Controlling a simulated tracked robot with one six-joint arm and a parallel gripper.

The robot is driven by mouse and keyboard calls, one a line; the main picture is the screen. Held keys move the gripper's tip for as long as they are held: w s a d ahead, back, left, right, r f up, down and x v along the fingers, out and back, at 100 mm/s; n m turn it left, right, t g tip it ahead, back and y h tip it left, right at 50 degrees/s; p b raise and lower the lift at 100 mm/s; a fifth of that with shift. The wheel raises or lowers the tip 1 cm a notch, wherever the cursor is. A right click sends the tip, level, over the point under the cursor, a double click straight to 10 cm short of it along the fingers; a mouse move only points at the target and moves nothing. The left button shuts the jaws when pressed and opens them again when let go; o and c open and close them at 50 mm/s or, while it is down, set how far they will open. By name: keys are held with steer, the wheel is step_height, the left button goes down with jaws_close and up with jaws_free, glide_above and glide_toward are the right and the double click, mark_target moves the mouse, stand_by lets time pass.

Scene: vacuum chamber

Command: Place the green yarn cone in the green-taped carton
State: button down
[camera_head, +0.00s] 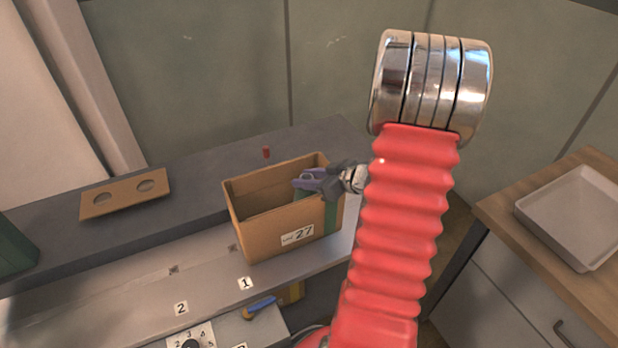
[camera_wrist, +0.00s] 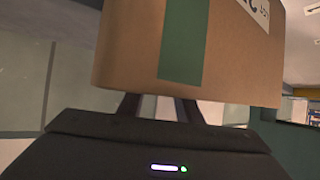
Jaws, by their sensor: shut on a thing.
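The green-taped carton (camera_head: 264,231) stands open-topped on the grey bench, with a label reading 27 and a green tape strip (camera_head: 331,216) near its right end. My gripper (camera_head: 308,180) reaches over the carton's right end, its purple fingers inside the opening near the rim. It is shut on a green thing (camera_head: 300,194), seen only as a small patch below the fingers, which fits the green yarn cone. In the wrist view the carton (camera_wrist: 220,60) and its tape fill the upper part and hide the fingertips (camera_wrist: 160,106) and whatever they hold.
A brown board with two holes (camera_head: 125,194) lies left of the carton, and a small red object (camera_head: 266,153) stands behind it. A dark green box (camera_head: 15,248) is at the far left. A grey tray (camera_head: 575,218) sits on the wooden counter at right. My red arm blocks the middle right.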

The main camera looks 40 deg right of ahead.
steer(key=shift+f, duration=0.15)
steer(key=c, duration=1.3)
jaws_free()
steer(key=v, duration=1.2)
